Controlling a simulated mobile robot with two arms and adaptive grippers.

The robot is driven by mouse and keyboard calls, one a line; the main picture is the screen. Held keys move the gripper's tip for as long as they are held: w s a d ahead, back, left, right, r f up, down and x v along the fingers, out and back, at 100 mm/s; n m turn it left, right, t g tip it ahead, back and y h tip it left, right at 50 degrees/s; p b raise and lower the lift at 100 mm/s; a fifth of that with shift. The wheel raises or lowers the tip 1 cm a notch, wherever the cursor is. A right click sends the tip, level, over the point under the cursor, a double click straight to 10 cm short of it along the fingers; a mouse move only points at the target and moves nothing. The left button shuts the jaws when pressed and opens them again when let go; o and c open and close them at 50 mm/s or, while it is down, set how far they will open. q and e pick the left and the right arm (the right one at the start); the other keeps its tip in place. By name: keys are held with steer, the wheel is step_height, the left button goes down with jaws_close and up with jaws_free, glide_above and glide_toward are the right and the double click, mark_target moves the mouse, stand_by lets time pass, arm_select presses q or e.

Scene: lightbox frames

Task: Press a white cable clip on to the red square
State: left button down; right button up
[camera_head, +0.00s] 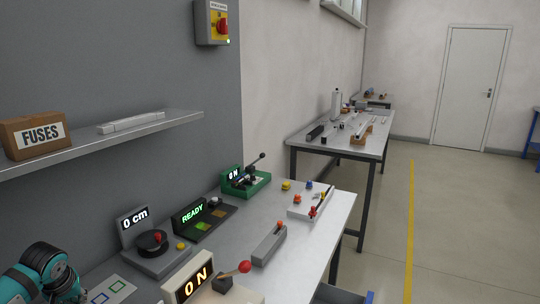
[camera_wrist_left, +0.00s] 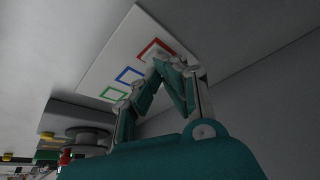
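A pale panel (camera_wrist_left: 118,62) carries a red square (camera_wrist_left: 170,44), a blue square (camera_wrist_left: 124,72) and a green square (camera_wrist_left: 108,97) in a row. In the head view the panel (camera_head: 127,296) is at the bottom left, with its blue and green outlines showing. My left gripper (camera_wrist_left: 160,65) has its teal fingers drawn together at the tips, over the red square. A small pale piece, which looks like the white cable clip (camera_wrist_left: 153,53), shows at the tips; whether it touches the panel is unclear. My right gripper is not in view.
Beside the panel stand a dial unit (camera_head: 160,260) reading 0 cm, a READY unit (camera_head: 205,222) and an ON box with a red-knobbed lever (camera_head: 197,283). A grey block (camera_head: 268,246) and a pale board with coloured knobs (camera_head: 312,202) lie farther along the bench.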

arm_select(q)
steer(key=shift+f, duration=0.1)
steer(key=shift+w+a+r+p, duration=0.1)
steer(key=shift+r+p, duration=0.8)
steer(key=shift+r, duration=0.3)
steer(key=shift+r+p, duration=1.5)
steer(key=shift+r, duration=0.9)
steer(key=shift+f, duration=0.15)
